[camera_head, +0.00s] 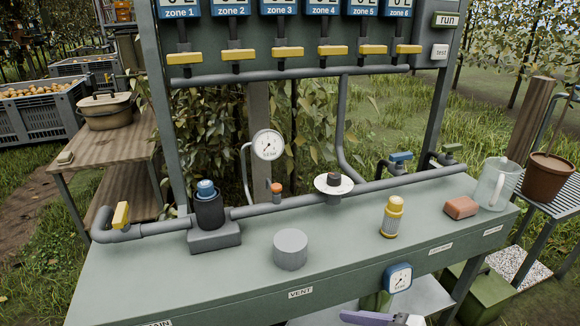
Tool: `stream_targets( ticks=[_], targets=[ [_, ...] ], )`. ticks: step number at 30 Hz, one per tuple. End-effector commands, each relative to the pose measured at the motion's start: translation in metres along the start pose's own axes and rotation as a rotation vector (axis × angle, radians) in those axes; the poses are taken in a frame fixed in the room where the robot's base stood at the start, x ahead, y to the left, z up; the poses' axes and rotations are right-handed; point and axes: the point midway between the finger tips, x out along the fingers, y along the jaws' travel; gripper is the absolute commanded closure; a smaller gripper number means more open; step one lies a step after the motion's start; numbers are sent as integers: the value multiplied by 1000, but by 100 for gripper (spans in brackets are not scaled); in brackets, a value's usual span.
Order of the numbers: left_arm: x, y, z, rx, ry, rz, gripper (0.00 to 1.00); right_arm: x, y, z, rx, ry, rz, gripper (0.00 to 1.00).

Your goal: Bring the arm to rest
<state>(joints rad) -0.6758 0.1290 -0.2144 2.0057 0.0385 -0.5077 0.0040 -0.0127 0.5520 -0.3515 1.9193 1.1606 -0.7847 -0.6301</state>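No gripper that I can make out shows in the head view, and neither of my arms can be clearly seen. A lavender and white piece (375,319) is cut off by the bottom edge; I cannot tell what it is. The green bench (345,265) carries a grey pipe (290,207) along its back. A grey cylinder (290,249), a yellow-capped bottle (392,217), a reddish block (461,207) and a clear jug (497,184) stand apart on the bench top.
A gauge (268,145), a yellow lever (121,215) and a blue-capped black housing (209,210) rise along the pipe. Yellow-handled valves (287,53) hang above. A potted plant (548,177) stands right. The bench's front left is clear.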

Motion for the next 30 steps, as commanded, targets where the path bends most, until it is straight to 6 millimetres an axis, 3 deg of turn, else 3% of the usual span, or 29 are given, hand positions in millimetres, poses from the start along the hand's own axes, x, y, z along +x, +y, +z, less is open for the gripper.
stream_targets(
  ticks=[7,12,15,21,30],
  targets=[
    [-8,1,2,-4,-19,-2,17,1,-24,86,218,-80,234,21],
    [-14,0,2,-8,-24,-3,17,-23,-47,148,342,-145,432,21],
    [-16,0,1,-8,-23,-5,17,-38,-58,170,377,-173,511,21],
    [-16,-1,2,-9,-26,-7,17,-52,-68,188,398,-198,576,21],
    [-15,-1,3,-9,-28,-8,17,-52,-68,189,395,-200,577,21]
  ],
)
